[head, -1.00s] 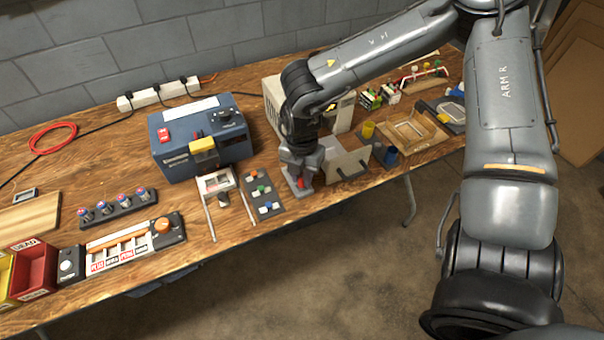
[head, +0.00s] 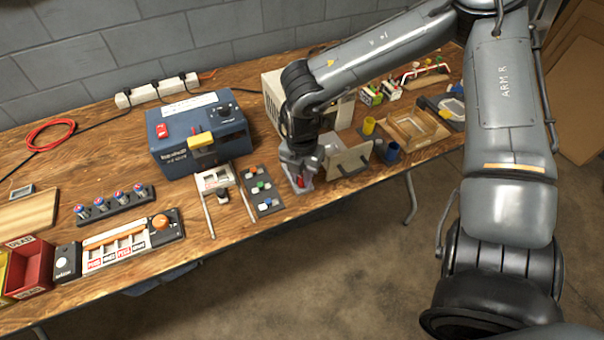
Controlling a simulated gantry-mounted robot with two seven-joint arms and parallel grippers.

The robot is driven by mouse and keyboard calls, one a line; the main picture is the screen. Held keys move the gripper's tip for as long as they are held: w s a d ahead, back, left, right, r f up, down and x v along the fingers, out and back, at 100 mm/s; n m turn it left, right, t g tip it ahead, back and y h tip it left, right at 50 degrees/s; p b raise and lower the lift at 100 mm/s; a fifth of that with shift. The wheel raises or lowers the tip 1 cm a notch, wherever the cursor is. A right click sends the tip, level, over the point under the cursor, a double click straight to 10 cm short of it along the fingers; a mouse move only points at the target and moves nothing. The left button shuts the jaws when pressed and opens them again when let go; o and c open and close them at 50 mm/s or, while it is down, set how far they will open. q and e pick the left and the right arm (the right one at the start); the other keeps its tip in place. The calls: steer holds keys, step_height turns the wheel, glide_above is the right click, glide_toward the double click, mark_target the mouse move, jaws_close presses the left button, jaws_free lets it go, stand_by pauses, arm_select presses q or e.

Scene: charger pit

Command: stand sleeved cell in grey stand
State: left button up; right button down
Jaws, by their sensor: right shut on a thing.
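My right gripper (head: 299,172) reaches down at the front edge of the table, just left of a pale upright panel with a dark handle. It is shut on a small red piece (head: 300,182), which looks like the sleeved cell; the fingers hide most of it. A light grey base (head: 306,188), which may be the grey stand, shows around and below the fingertips. I cannot tell whether the red piece is seated in it or just above it. My left gripper is not in view.
A pale panel (head: 347,160) stands close right of the gripper. A dark block with coloured pieces (head: 262,192) lies to its left. A blue box (head: 171,154) stands behind and left. The table's front edge is close.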

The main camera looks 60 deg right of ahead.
steer(key=shift+f, duration=0.1)
stand_by(0.4)
steer(key=shift+f+b, duration=0.25)
steer(key=shift+b, duration=0.1)
steer(key=c, duration=0.9)
jaws_free()
steer(key=shift+r, duration=0.15)
